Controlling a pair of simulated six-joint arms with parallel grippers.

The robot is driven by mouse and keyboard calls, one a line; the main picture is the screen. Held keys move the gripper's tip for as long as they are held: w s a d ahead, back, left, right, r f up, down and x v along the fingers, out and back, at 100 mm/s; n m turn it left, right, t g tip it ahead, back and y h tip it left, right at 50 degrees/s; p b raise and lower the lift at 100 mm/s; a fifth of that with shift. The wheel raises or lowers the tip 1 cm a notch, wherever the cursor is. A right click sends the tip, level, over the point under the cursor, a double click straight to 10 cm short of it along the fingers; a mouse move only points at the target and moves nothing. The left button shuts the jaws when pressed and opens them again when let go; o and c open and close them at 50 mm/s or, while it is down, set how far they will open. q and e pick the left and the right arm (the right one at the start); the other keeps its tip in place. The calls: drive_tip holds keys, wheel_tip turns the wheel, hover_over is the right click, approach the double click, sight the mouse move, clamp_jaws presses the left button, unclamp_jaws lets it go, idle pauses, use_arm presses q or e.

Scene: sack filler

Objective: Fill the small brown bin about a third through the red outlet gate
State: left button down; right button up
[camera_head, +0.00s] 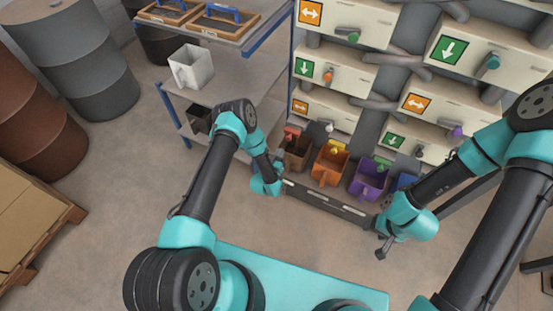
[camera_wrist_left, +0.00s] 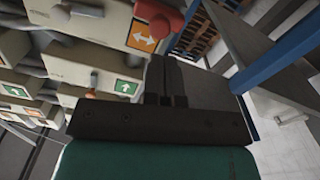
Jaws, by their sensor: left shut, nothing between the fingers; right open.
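The small brown bin (camera_head: 298,158) stands on a dark rail at the left end of a row of bins. The red outlet gate (camera_head: 291,133) is just above its back left side; its rounded red part also shows at the top of the left wrist view (camera_wrist_left: 168,20). The bin's fill level cannot be made out. My left gripper (camera_wrist_left: 168,78) is shut and empty, its fingers pointing toward the red gate, with a gap visible in the wrist view. In the head view it is beside the brown bin's left side. My right gripper (camera_head: 381,249) is open and empty, low in front of the rail.
An orange bin (camera_head: 330,166), a purple bin (camera_head: 369,181) and a blue bin stand right of the brown one. Dispenser boxes with arrow signs and pipes rise behind. A shelf rack (camera_head: 200,90) with a white container (camera_head: 191,68) stands left. The floor in front is open.

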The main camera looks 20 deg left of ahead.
sight(288, 140)
use_arm(q)
drive_tip(key=shift+w+d, duration=0.15)
drive_tip(key=shift+w, duration=0.65)
drive_tip(key=shift+w+d, duration=0.1)
drive_tip(key=shift+w, duration=0.7)
idle(3.8)
drive_tip(key=shift+w+d, duration=0.25)
drive_tip(key=shift+w, duration=1.1)
drive_tip(key=shift+w+d, duration=0.2)
drive_tip(key=shift+w, duration=1.15)
drive_tip(key=s+a, duration=0.1)
drive_tip(key=s, duration=0.8)
drive_tip(key=shift+a, duration=0.2)
drive_tip(key=shift+r, duration=0.1)
